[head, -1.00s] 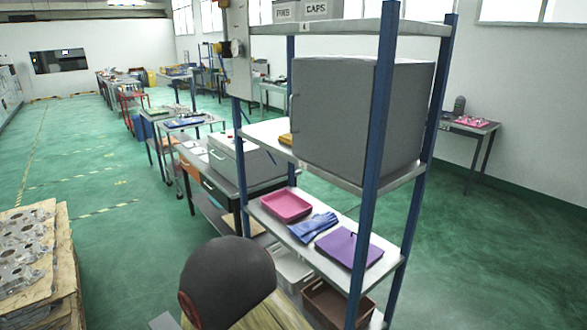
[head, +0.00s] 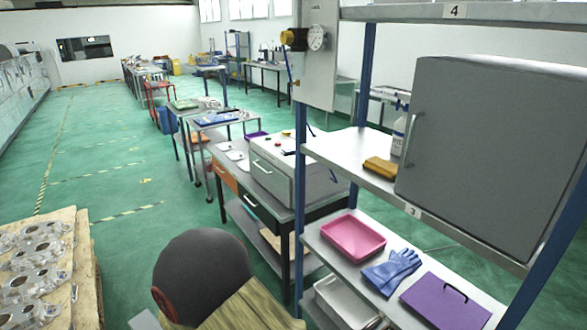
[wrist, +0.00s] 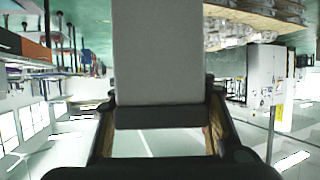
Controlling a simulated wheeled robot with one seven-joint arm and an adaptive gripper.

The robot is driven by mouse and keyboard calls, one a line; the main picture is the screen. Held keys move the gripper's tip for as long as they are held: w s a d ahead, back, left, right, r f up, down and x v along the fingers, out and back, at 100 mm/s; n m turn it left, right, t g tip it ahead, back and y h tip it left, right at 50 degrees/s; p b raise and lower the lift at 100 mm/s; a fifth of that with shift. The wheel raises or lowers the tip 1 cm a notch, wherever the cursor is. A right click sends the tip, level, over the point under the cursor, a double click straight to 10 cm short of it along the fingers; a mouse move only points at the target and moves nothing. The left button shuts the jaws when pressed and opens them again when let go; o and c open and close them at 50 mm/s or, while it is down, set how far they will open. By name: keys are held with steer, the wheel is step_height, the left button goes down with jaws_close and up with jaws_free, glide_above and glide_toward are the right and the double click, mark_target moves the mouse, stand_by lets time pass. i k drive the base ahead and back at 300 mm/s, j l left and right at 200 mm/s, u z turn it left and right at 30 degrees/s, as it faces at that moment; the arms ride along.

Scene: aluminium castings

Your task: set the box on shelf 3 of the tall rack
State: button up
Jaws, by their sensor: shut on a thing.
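The box (wrist: 157,50) is a plain pale grey block in the wrist view, seen close up. My gripper (wrist: 158,108) is shut on it, with one finger on each side. The gripper and box cannot be made out in the head view. The tall rack has blue posts (head: 299,190) and stands at the right of the head view. Its shelf 3 (head: 340,150) carries a label 3 on its front edge. On it are a big grey cabinet (head: 480,150), a yellow-brown pad (head: 381,168) and a white bottle (head: 398,132). The shelf's left part is bare.
Shelf 4 (head: 500,12) lies above. The shelf below holds a pink tray (head: 352,238), blue gloves (head: 391,271) and a purple folder (head: 447,300). A workbench (head: 262,190) stands behind the rack. Castings (head: 35,250) lie at lower left. Green floor is open at left.

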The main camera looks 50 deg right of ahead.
mark_target(338, 149)
steer(key=i+j+z, duration=0.1)
steer(key=i+z, duration=0.35)
steer(key=i+j+z, duration=0.3)
steer(key=i+z, duration=0.15)
steer(key=i, duration=0.15)
